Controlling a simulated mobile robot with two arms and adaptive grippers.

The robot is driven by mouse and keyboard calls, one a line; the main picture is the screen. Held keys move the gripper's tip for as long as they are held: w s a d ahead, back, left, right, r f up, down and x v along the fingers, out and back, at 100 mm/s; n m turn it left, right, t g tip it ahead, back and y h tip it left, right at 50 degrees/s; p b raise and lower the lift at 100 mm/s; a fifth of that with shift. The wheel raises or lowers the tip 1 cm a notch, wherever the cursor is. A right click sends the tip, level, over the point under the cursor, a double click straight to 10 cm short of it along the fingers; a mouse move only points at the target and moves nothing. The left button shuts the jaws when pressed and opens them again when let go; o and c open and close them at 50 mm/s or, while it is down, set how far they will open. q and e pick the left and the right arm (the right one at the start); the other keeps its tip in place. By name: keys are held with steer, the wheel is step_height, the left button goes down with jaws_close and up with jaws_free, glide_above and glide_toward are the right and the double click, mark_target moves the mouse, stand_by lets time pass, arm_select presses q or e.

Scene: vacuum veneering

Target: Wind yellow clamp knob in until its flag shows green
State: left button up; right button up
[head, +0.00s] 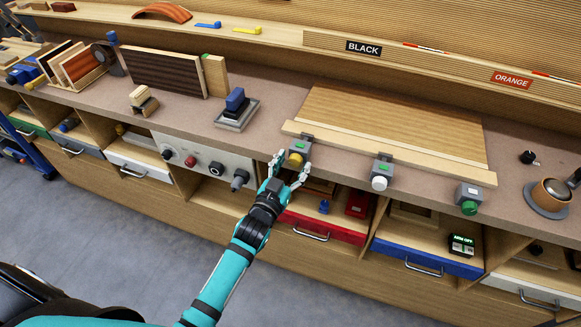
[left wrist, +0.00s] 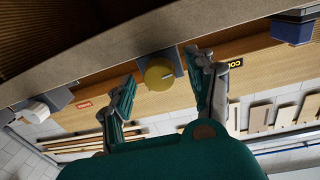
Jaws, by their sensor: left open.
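The yellow clamp knob (head: 296,160) is on the front of a grey clamp (head: 304,143) at the left end of a pale bar along the bench edge. My left gripper (head: 291,168) is open at this knob, with a finger on either side in the picture. In the left wrist view the round yellow knob (left wrist: 160,74) shows between the two spread fingertips (left wrist: 163,72); I see no clear contact. The clamp's flag is too small to read surely. My right gripper is not in view.
A white-knob clamp (head: 380,182) and a green-knob clamp (head: 469,206) stand farther right on the bar. A wood panel (head: 390,120) lies behind them. A red drawer (head: 315,228) is below the gripper. A blue-topped block (head: 236,105) stands to the left.

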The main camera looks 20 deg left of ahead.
arm_select(q)
steer(key=s+a, duration=0.1)
steer(key=s, duration=1.1)
steer(key=shift+a, duration=0.1)
stand_by(0.5)
steer(key=s+f+g, duration=0.3)
steer(key=f, duration=0.7)
steer(key=s+f+g, duration=0.2)
steer(key=s+f, duration=0.2)
steer(key=f, duration=0.6)
steer(key=s+f+g, duration=0.3)
steer(key=f, duration=0.7)
steer(key=s+a+f+g, duration=0.1)
steer(key=s+f+g, duration=0.2)
steer(key=s+f, duration=0.3)
steer(key=s+a+f+g+y, duration=0.1)
steer(key=s+f, duration=0.5)
steer(key=s, duration=0.6)
steer(key=s+a+f+g, duration=0.3)
steer(key=s+f, duration=0.3)
steer(key=s, duration=0.3)
steer(key=shift+s+f+m+g+y, duration=0.3)
steer(key=shift+s+g+y, duration=0.1)
steer(key=shift+g, duration=0.5)
